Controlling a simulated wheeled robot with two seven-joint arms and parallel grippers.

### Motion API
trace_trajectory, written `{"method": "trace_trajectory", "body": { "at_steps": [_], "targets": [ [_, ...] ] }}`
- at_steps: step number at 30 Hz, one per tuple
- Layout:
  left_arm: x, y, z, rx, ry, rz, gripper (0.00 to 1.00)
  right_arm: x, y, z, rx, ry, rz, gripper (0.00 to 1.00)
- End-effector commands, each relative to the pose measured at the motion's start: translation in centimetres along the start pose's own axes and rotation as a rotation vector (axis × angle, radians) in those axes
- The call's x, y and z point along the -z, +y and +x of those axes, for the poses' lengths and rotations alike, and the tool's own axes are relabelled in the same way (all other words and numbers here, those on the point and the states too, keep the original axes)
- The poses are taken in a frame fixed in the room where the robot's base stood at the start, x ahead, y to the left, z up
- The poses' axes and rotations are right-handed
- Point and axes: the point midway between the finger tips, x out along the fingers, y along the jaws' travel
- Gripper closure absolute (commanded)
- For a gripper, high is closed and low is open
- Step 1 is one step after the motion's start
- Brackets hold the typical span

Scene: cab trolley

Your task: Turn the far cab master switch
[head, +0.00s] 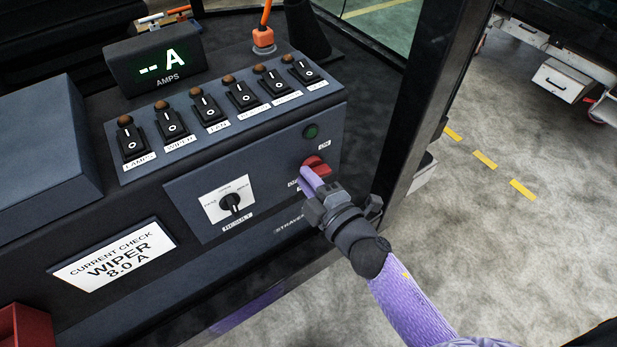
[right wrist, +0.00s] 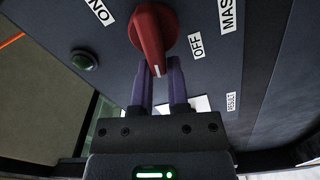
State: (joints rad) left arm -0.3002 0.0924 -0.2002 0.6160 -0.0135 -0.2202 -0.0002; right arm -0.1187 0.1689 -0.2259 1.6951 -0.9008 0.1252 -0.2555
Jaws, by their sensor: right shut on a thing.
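The red master switch (head: 316,165) sits on the right end of the dark console's front face. ON and OFF labels are beside it. My right gripper (head: 306,180) reaches it from the front right, with its purple fingers at the handle. In the right wrist view the red switch (right wrist: 152,35) has its white-marked end between the fingertips (right wrist: 161,72), and the gripper is shut on it. That end lies nearer the OFF label (right wrist: 196,45) than the ON label (right wrist: 98,12). The fingers partly hide the switch in the head view. My left gripper is not in view.
A dark green lamp (head: 311,131) is just above the switch. A RESULT knob (head: 231,203) is to its left, and several rocker switches (head: 205,108) line the top. An AMPS display (head: 155,62) reads "-- A". A dark cab post (head: 425,90) stands close on the right.

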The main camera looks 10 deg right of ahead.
Motion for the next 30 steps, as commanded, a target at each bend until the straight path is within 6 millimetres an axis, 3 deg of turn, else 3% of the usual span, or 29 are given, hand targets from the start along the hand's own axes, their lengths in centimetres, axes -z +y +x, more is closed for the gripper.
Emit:
{"method": "trace_trajectory", "body": {
  "at_steps": [12,30],
  "targets": [
    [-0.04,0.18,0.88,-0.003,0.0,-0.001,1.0,-0.48,-0.79,-0.09,0.006,-0.012,-0.242,1.0],
    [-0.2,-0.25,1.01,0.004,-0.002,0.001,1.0,-0.53,-0.76,-0.06,0.004,-0.011,-0.31,1.0]
  ]
}}
